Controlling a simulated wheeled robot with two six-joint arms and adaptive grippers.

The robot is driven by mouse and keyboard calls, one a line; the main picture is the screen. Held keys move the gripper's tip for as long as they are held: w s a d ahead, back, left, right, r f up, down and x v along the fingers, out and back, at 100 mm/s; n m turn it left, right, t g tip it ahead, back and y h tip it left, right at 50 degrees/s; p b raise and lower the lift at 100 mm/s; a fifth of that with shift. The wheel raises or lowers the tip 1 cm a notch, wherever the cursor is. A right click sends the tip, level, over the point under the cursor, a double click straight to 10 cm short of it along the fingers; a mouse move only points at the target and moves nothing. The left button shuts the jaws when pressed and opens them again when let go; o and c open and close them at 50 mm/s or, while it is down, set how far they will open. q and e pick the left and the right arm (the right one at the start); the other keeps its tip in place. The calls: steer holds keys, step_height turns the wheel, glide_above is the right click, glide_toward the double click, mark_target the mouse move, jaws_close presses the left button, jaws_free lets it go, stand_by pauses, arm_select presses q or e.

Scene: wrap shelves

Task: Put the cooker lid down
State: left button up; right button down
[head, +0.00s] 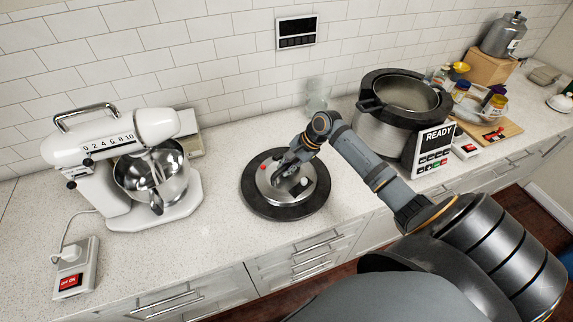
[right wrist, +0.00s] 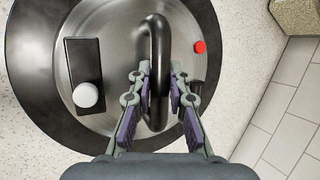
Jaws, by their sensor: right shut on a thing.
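The cooker lid (head: 262,192) is a round steel disc with a wide black rim, a black loop handle, a red button and a white knob. In the head view it is at or just above the counter, between the mixer and the cooker; I cannot tell if it touches. My right gripper (head: 290,168) is over it, shut on the handle. In the right wrist view the fingers (right wrist: 160,88) sit on both sides of the handle (right wrist: 157,40), and the lid (right wrist: 110,25) fills most of the picture. The open cooker (head: 385,135) stands to the right. My left gripper is not in view.
A white stand mixer (head: 110,150) with a steel bowl stands left. A switched socket (head: 75,275) is at front left. A glass (head: 317,95) stands behind the lid. A wooden board (head: 490,130) with jars is right of the cooker. Bare counter (head: 225,245) lies around the lid.

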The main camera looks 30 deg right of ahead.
steer(key=c, duration=1.3)
jaws_free()
steer(key=shift+s+a, duration=0.1)
steer(key=b+v, duration=0.1)
steer(key=v, duration=1.2)
steer(key=shift+w+a+r+b, duration=0.15)
steer(key=shift+w+b, duration=0.05)
steer(key=shift+b, duration=0.2)
